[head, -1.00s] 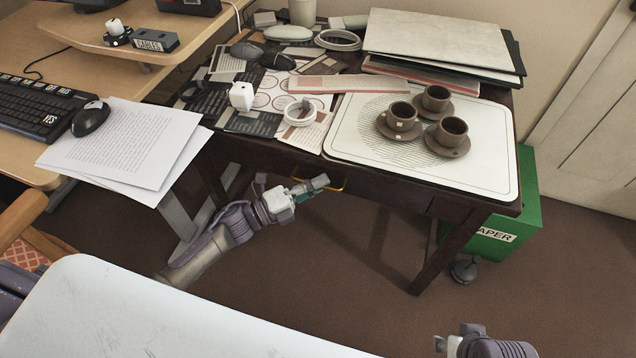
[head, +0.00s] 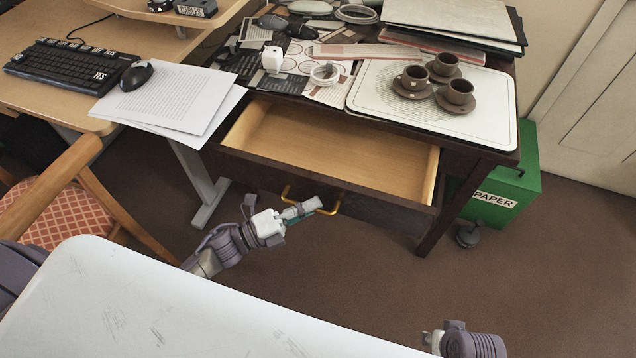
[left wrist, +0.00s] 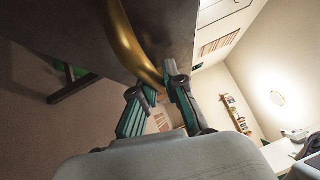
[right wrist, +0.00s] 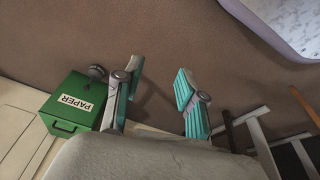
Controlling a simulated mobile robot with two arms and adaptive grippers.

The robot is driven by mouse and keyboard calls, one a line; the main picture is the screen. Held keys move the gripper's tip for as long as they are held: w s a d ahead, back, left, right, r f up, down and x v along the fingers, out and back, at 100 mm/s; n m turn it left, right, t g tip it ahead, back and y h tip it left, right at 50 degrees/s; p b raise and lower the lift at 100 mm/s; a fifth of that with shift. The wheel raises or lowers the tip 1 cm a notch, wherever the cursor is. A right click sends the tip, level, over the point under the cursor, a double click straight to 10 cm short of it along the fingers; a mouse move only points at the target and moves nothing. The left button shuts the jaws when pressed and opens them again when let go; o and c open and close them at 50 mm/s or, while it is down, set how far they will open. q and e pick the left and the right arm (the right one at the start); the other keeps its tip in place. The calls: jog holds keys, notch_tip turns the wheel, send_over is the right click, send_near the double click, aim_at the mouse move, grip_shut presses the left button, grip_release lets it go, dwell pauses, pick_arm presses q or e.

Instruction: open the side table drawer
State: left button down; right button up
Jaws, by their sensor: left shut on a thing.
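The side table (head: 484,148) is dark wood, and its drawer (head: 345,145) stands well open with an empty, pale wood inside. The drawer front carries a curved brass handle (head: 334,206). My left gripper (head: 308,208) is at the handle, in front of the drawer. In the left wrist view the handle (left wrist: 128,38) runs between the fingers of my left gripper (left wrist: 158,88), which is shut on it. My right gripper (right wrist: 160,78) is open and empty in the right wrist view, above the brown floor. In the head view only part of the right arm shows at the bottom.
On the table top are a white board (head: 377,104) with brown cups on saucers (head: 455,100), papers and stacked folders (head: 455,22). A green paper bin (head: 515,185) stands right of the table. A desk and a wooden chair (head: 55,190) are at left. Floor at right is clear.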

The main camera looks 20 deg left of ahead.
pick_arm(q)
jog(key=shift+s+a+p, duration=0.1)
jog(key=shift+s+p, duration=0.3)
jog(key=shift+s, duration=1.95)
pick_arm(e)
jog(key=shift+s+f, duration=0.15)
jog(key=shift+f, duration=0.85)
jog(key=shift+s+f, duration=0.1)
jog(key=shift+f, duration=0.9)
pick_arm(q)
jog(key=c, duration=1.2)
grip_release()
jog(key=v, duration=1.2)
